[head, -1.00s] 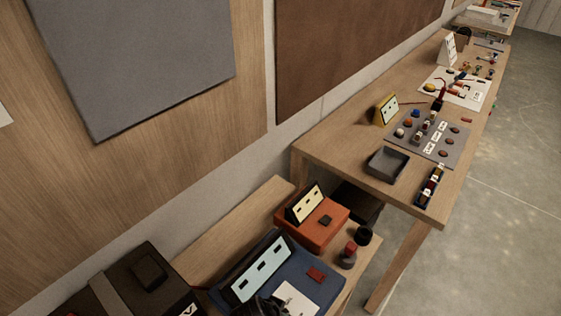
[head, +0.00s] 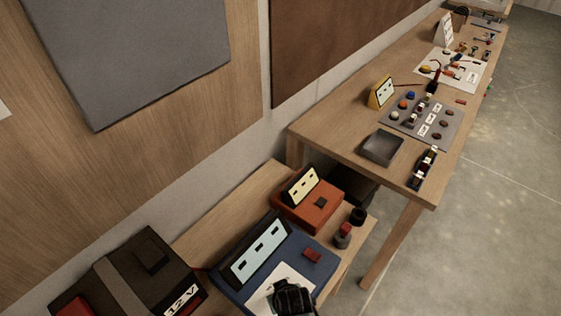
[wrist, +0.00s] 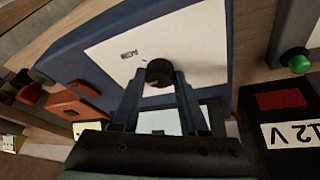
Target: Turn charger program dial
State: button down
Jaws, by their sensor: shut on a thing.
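The charger is a blue box (head: 236,284) on the low wooden bench, with a tilted pale display (head: 258,250), a small red block and a white plate (head: 263,297) on top. In the wrist view the blue box (wrist: 80,52) carries the white plate (wrist: 205,45) with a dark round dial (wrist: 158,68). My gripper (head: 292,299) is over the white plate in the head view and hides the dial there. In the wrist view my gripper (wrist: 159,80) has its two fingers shut on the dial, one on each side. The dial's pointer mark cannot be made out.
A black battery box (head: 150,268) marked 12 V stands left of the charger. An orange box (head: 307,212) with a tilted panel stands behind it.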

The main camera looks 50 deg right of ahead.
jog(key=shift+s+d+n+y, duration=0.1)
jog(key=shift+n+y, duration=0.4)
jog(key=shift+n, duration=0.8)
jog(key=shift+b, duration=0.3)
jog(key=shift+c, duration=2.2)
grip_release()
jog(key=v, duration=1.3)
jog(key=shift+s+b, duration=0.2)
jog(key=shift+b, duration=0.1)
jog(key=shift+d+f, duration=0.1)
jog(key=shift+f, duration=0.05)
